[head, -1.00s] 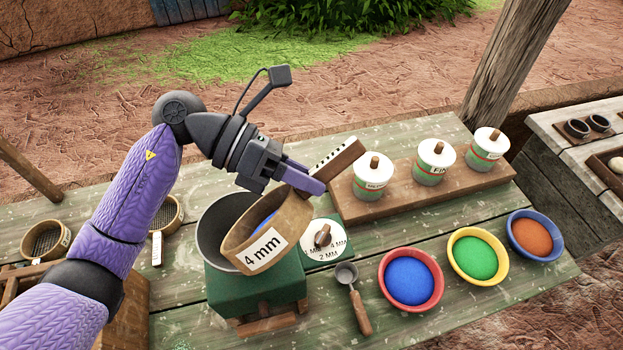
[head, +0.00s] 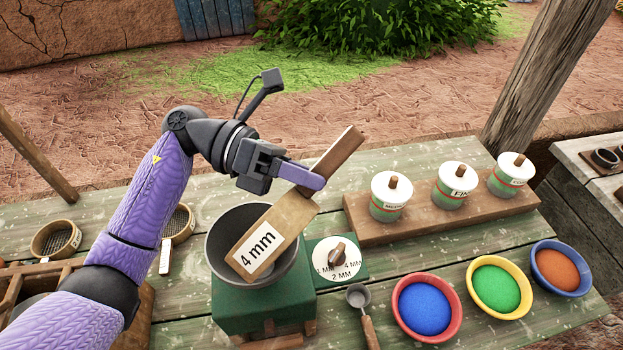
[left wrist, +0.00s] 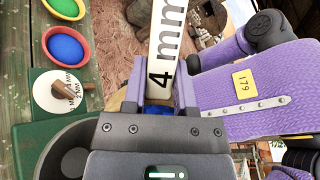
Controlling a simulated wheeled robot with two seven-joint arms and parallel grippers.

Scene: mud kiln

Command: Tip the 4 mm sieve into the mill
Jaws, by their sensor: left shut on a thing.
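My left gripper (head: 312,181) is shut on the wooden handle of the 4 mm sieve (head: 272,237). The inside of the sieve is hidden there. The mill (head: 235,305) has a green body and a white dial (head: 338,258) with a wooden knob. In the left wrist view the handle with its 4 mm label (left wrist: 167,45) stands between the fingers (left wrist: 160,92). My right gripper is not in view.
Bowls of blue (head: 425,308), green (head: 495,290) and orange (head: 562,270) grains stand at the right. Three lidded jars sit on a wooden board (head: 440,230) behind. A scoop (head: 365,315) lies by the mill. Two more sieves (head: 55,240) (head: 178,225) lie at the left.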

